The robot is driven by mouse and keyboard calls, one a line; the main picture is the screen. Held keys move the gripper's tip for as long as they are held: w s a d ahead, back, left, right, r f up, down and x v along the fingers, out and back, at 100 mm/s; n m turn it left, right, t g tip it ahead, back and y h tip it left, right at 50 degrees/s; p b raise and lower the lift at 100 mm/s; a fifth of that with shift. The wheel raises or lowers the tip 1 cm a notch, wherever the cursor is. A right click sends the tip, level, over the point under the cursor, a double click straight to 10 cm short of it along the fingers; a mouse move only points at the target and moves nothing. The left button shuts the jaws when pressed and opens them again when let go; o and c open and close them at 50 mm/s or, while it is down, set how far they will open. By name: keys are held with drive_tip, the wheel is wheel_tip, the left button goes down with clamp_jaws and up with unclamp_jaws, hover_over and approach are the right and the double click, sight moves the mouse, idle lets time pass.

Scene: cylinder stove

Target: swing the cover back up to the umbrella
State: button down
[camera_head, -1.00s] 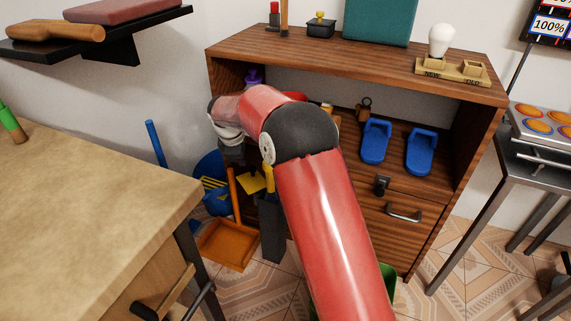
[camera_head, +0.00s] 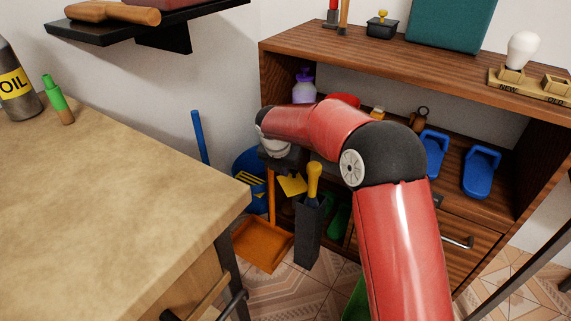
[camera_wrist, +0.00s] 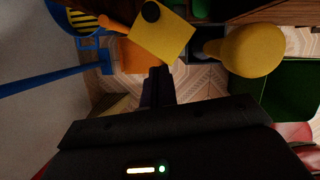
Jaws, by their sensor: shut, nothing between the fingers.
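A yellow umbrella handle (camera_head: 313,180) stands upright in a tall dark grey holder (camera_head: 309,235). The handle shows large in the wrist view (camera_wrist: 245,50). A flat yellow square piece (camera_head: 293,185) lies just left of the handle; in the wrist view it is tilted (camera_wrist: 165,40), with a black round spot at its top. I cannot tell for sure whether this is the cover. My gripper (camera_wrist: 157,85) is shut and empty, its fingertips just below the yellow square in the wrist view and apart from the handle. In the head view my wrist hides the fingertips.
An orange dustpan (camera_head: 262,243) and a blue bucket (camera_head: 246,168) with a blue pole (camera_head: 200,137) stand at the left. The wooden table (camera_head: 110,210) is close on the left. The cabinet (camera_head: 400,50) with blue slippers (camera_head: 481,172) is behind and right.

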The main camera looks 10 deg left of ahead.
sight(294, 182)
drive_tip(key=x, duration=0.4)
drive_tip(key=shift+f, duration=0.1)
drive_tip(key=w, duration=0.1)
drive_tip(key=w+f, duration=0.1)
drive_tip(key=w, duration=0.1)
drive_tip(key=shift+d, duration=0.25)
drive_tip(key=shift+w+d, duration=0.15)
drive_tip(key=shift+w, duration=0.4)
drive_tip(key=shift+w+d+r+m+h+p, duration=0.1)
drive_tip(key=shift+r+m+h+p, duration=0.05)
drive_tip(key=shift+m+p, duration=0.45)
drive_tip(key=shift+w+d+r+m+h+p, duration=0.15)
drive_tip(key=shift+m+p, duration=0.25)
drive_tip(key=shift+p, duration=0.25)
drive_tip(key=shift+w+d+m+p, duration=0.1)
drive_tip(key=shift+d+m+p, duration=0.05)
drive_tip(key=shift+m+p, duration=0.3)
drive_tip(key=shift+w+d+f, duration=0.15)
drive_tip(key=shift+f, duration=0.15)
